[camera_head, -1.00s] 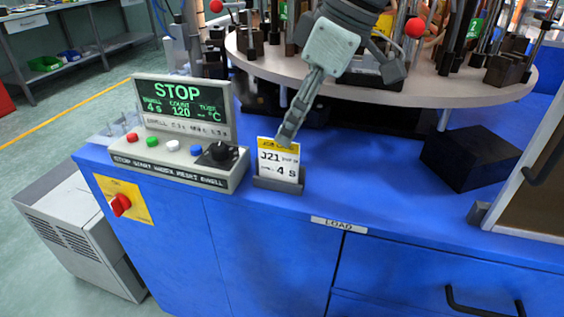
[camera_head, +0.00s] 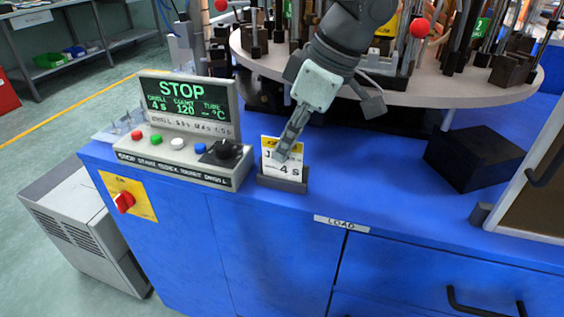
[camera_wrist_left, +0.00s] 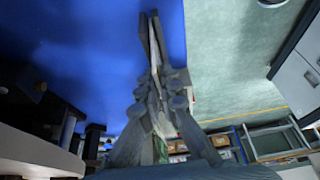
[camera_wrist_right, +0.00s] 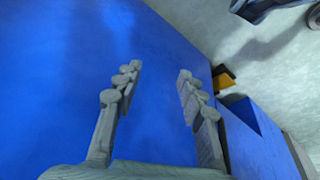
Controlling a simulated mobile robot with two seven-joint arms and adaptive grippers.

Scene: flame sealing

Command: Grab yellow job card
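The yellow job card (camera_head: 294,153), white with a yellow top band, stands upright in a small dark holder (camera_head: 282,184) beside the control box. My left gripper (camera_head: 281,157) reaches down from above, with a finger across the front of the card hiding part of its text. In the left wrist view the left gripper's fingers (camera_wrist_left: 153,40) are close together with a thin pale edge between them, so it appears shut on the card. The card's lower edge is still in the holder. My right gripper (camera_wrist_right: 157,95) is open and empty above blue surface in the right wrist view.
The control box (camera_head: 187,130) with a STOP screen and buttons stands left of the card. Behind is a round turntable (camera_head: 430,88) with fixtures. A black block (camera_head: 472,160) sits to the right. The blue top between card and block is clear.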

